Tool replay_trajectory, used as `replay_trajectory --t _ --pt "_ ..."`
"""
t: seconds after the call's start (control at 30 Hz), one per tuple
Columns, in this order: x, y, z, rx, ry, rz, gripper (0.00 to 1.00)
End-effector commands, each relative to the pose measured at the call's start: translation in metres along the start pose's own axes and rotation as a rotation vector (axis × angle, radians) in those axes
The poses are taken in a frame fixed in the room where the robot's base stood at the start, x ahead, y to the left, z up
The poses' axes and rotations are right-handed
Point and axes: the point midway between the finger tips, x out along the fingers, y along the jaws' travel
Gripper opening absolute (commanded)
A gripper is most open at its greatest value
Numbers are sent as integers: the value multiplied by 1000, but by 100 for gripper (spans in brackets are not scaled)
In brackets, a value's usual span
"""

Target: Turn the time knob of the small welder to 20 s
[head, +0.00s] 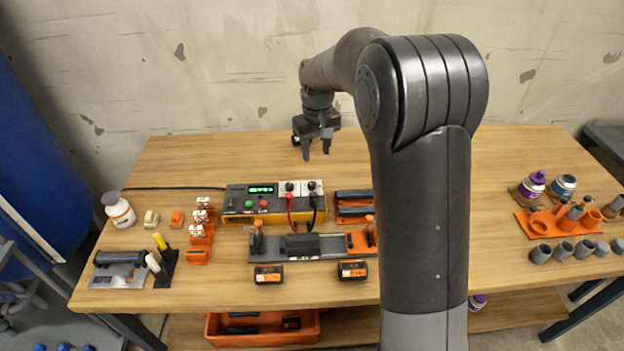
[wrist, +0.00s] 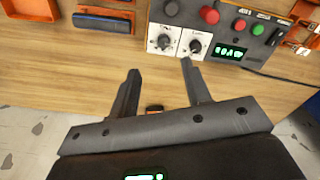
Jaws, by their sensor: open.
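The small welder (head: 240,212), a grey and yellow box with a green display (head: 262,189), stands on the workbench. Two dark knobs on white plates, left (head: 289,187) and right (head: 312,186), sit at its right end. In the wrist view the welder appears turned around, with a knob on the left (wrist: 165,42) and one on the right (wrist: 196,46); the plate lettering is too small to read surely, so I cannot tell which is time. My gripper (head: 317,156) is open and empty, above and behind the knobs. Its fingers (wrist: 160,70) are apart from both knobs.
Red and black leads (head: 291,210) run from the welder's front to a clamp fixture (head: 275,247). An orange tray with dark bars (head: 353,205) lies close right of the welder. Orange holders (head: 198,232) stand to the left. The bench behind the welder is mostly clear.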

Motion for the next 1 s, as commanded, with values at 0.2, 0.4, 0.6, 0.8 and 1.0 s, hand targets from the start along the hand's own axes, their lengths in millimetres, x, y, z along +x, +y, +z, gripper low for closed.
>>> replay_trajectory --t 0.2,0.4,0.6,0.8,1.0 --pt "25 -2 -18 -27 -28 -8 44" --pt "44 -2 -18 -29 -31 -9 44" --pt "83 -3 -17 -28 -32 -9 44" --pt "116 -3 -16 -28 -31 -9 44" --pt "131 -3 -16 -28 -28 -8 44"
